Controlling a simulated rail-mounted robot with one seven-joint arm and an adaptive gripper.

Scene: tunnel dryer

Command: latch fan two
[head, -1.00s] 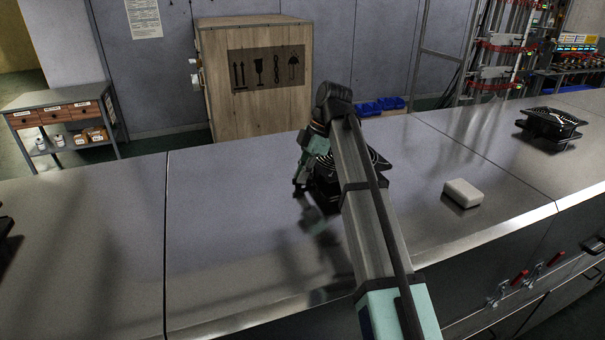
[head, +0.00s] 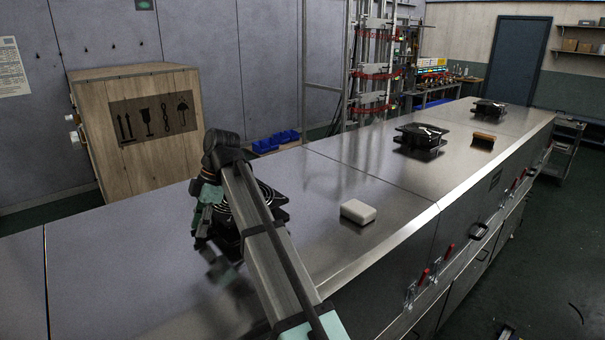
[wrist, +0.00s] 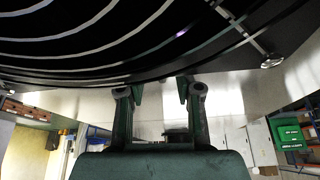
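A black fan (head: 278,196) with a ringed guard sits on the metal dryer top, partly hidden behind my arm. My gripper (head: 203,222) is low at its left side. In the wrist view the fan's guard (wrist: 90,40) fills the top. My gripper (wrist: 158,90) has its two fingers apart below the fan's rim, with nothing seen between them; contact with the fan cannot be told. A second black fan (head: 421,138) stands farther along the top, and a third (head: 489,108) near the far end. I cannot read any fan number; no latch on the near fan is clear.
A white block (head: 358,211) and a brown brush (head: 483,140) lie on the dryer top (head: 330,250). Red-handled clamps (head: 421,279) line its front face. A wooden crate (head: 140,130) stands behind. The top between the near and second fans is mostly clear.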

